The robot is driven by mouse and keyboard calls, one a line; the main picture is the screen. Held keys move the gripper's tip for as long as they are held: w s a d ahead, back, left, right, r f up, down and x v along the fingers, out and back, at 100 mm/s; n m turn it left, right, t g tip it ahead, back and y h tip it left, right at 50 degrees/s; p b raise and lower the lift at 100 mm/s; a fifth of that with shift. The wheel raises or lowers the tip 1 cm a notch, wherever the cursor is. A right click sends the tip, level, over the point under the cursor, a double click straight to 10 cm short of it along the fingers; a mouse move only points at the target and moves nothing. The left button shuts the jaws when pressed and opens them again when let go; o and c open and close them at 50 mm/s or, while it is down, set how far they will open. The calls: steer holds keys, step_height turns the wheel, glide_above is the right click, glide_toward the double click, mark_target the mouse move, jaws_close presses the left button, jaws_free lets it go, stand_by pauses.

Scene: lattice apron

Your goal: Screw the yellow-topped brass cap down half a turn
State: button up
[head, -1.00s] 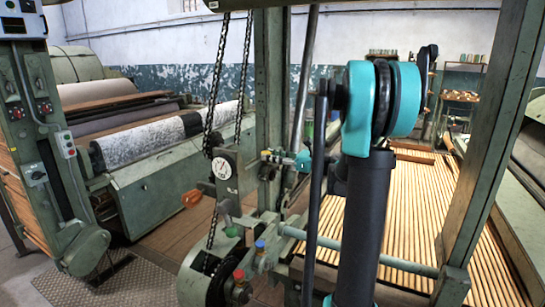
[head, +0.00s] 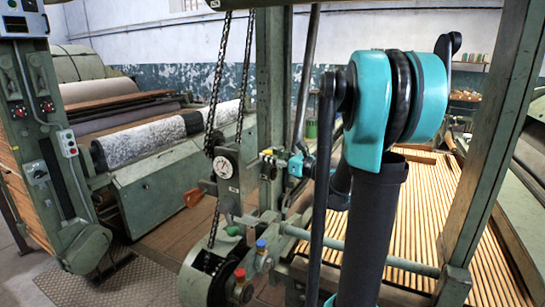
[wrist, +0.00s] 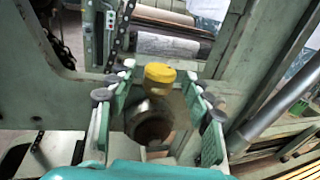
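The yellow-topped cap (wrist: 160,73) shows in the wrist view between the far ends of my fingers. A round, dark metal body (wrist: 151,120) lies just below it in the picture; I cannot tell how the two join. My gripper (wrist: 159,82) is open, with a green-padded finger on either side of the cap and a visible gap on both sides. In the head view my teal gripper (head: 282,161) is small beside the green post, with a small yellow spot (head: 268,153) at its left end.
A red-topped fitting (head: 239,275) and a blue-topped fitting (head: 261,246) stand lower on the machine. A white gauge (head: 222,168) and hanging chains (head: 217,80) are left of the gripper. Green frame posts (head: 271,100) stand close by. A slatted bed (head: 425,220) lies at right.

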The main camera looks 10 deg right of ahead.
steer(key=v, duration=1.2)
stand_by(0.4)
steer(key=w+d+f+n+g+y, duration=0.2)
steer(key=d+n+g+y, duration=0.25)
steer(key=d, duration=0.35)
steer(key=f+x, duration=0.1)
steer(key=x, duration=1.6)
steer(key=shift+s+a+r+g, duration=0.2)
steer(key=shift+s+r+g, duration=0.1)
steer(key=shift+g, duration=0.15)
steer(key=c, duration=1.1)
steer(key=shift+c, duration=0.3)
